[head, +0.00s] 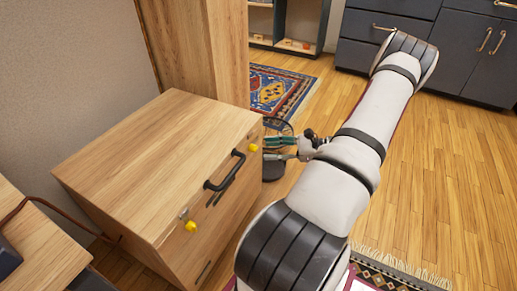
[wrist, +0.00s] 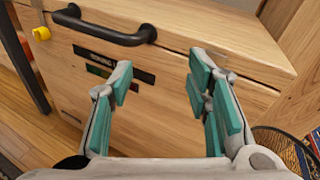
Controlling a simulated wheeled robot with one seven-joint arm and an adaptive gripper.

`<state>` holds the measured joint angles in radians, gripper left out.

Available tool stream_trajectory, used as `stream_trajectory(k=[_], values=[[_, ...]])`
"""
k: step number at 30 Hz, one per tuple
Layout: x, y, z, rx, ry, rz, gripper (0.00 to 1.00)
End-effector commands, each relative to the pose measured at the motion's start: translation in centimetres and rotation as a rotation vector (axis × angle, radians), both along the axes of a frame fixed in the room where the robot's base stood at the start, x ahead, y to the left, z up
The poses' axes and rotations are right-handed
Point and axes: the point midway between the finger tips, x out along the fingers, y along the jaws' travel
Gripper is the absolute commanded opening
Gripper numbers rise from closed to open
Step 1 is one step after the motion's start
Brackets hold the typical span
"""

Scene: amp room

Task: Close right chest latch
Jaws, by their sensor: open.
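The wooden chest (head: 150,130) stands at the left in the head view, its lid down. Its front has a black handle (head: 225,170) between two yellow latch pieces. The right latch (head: 253,148) is near the far corner; the left latch (head: 190,226) is near the close corner. My gripper (head: 271,148) is open and empty just in front of the right latch; I cannot tell whether it touches. In the wrist view, my gripper (wrist: 155,82) faces the chest front (wrist: 160,115) with its fingers spread. The right latch's yellow piece does not show there, probably behind the right finger.
A tall wooden cabinet (head: 205,45) stands behind the chest. A round dark wire object (head: 275,165) is on the floor beside my gripper. A patterned rug (head: 280,90) and dark drawers (head: 385,30) lie beyond. Open wooden floor (head: 450,180) is at the right.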

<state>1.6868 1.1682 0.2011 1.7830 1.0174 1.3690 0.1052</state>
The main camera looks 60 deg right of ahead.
Motion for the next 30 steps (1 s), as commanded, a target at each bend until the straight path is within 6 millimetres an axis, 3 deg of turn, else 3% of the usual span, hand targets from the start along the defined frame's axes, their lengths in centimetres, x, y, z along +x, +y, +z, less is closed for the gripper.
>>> stream_trajectory(k=[1, 6, 13, 20, 30], values=[[-1.4, -1.1, -1.6, 0.046, -0.019, -0.081, 0.45], [-4.6, -3.5, -5.5, 0.146, -0.067, -0.283, 0.45], [-6.1, -4.5, -7.4, 0.193, -0.094, -0.385, 0.45], [-3.3, -4.2, -7.6, 0.195, -0.094, -0.383, 0.45], [3.3, -3.7, -7.7, 0.194, -0.094, -0.382, 0.45]])
